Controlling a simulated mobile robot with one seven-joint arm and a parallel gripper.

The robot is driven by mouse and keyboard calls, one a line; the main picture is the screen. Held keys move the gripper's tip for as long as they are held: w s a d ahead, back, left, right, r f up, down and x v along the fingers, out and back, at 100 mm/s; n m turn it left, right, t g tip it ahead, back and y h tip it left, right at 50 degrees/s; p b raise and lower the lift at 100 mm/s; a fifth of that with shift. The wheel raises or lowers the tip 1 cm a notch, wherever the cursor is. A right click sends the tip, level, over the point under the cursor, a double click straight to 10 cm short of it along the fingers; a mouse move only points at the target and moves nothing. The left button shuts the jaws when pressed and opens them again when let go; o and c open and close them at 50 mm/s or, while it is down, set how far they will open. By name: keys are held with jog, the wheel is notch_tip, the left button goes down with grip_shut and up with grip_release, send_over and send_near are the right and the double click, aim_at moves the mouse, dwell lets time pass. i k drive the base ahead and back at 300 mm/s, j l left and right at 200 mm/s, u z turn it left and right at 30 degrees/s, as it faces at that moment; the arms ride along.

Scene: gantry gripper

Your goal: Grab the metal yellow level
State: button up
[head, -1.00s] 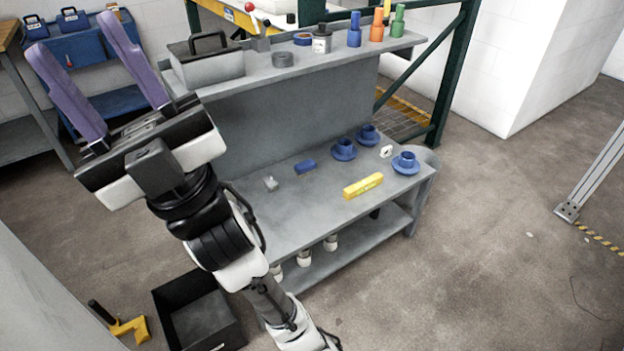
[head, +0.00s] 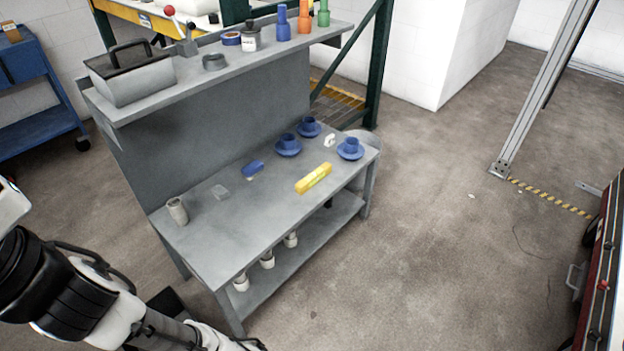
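The yellow level (head: 314,178) lies flat on the grey workbench top (head: 240,228), close to its front edge and toward the right end. Nothing covers it. My gripper is outside the head view; only part of my arm shows at the lower left, well away from the level.
Blue cups on saucers (head: 288,146), a blue object (head: 253,169), a small white item (head: 329,140) and a grey cup (head: 177,211) stand on the bench. An upper shelf (head: 215,77) holds a toolbox (head: 131,78) and bottles. Floor (head: 400,240) right of the bench is clear.

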aim_at(303, 186)
jog(key=i+l+u, duration=0.3)
jog(key=l, duration=0.3)
jog(key=i+l+u, duration=0.1)
jog(key=i+l, duration=0.15)
jog(key=i+l+u, duration=0.15)
jog(key=l, duration=0.25)
jog(key=i+l+u, duration=0.15)
jog(key=l, duration=0.2)
jog(key=i+l+u, duration=0.15)
jog(key=l, duration=0.2)
jog(key=l+u, duration=0.1)
jog(key=l, duration=0.25)
jog(key=i+l, duration=0.15)
jog(key=i, duration=0.45)
jog(key=u, duration=0.05)
